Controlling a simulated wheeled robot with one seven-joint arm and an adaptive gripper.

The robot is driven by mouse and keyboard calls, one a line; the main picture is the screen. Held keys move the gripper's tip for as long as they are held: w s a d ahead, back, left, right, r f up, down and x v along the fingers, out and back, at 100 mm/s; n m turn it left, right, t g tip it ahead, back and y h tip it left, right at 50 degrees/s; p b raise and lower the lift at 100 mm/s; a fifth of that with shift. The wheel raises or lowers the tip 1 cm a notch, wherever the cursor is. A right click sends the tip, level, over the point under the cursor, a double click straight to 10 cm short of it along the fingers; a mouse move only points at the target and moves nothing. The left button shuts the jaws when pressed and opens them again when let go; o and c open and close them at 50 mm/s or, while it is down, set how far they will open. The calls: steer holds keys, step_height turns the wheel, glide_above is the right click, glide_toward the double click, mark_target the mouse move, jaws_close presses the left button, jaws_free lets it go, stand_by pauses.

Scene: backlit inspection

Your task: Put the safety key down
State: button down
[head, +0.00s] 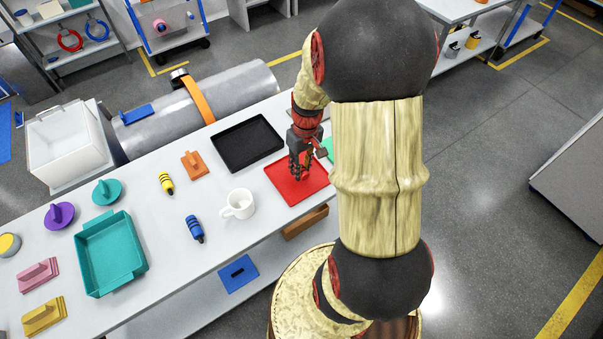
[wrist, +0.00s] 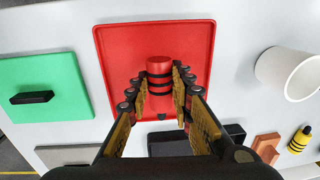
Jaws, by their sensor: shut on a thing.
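My gripper (head: 301,174) is over the red tray (head: 281,191) on the white bench. In the wrist view its fingers (wrist: 161,84) are closed around a red cylinder with black bands, which I take as the safety key (wrist: 160,65). The key is over the middle of the red tray (wrist: 118,42), which looks otherwise empty. I cannot tell whether the key touches the tray. In the head view the fingers mostly hide the key.
A white mug (head: 238,204) stands close beside the red tray. A black tray (head: 236,145) and a green plate (wrist: 70,72) are also near. Blue (head: 195,229) and yellow (head: 166,183) banded cylinders lie farther left, with a teal tray (head: 110,284) beyond.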

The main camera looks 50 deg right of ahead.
steer(key=shift+s+f+b, duration=0.1)
steer(key=shift+f+b, duration=0.2)
steer(key=shift+f, duration=1)
steer(key=shift+f, duration=0.25)
steer(key=c, duration=1.6)
jaws_free()
steer(key=shift+o, duration=0.3)
steer(key=shift+r, duration=0.1)
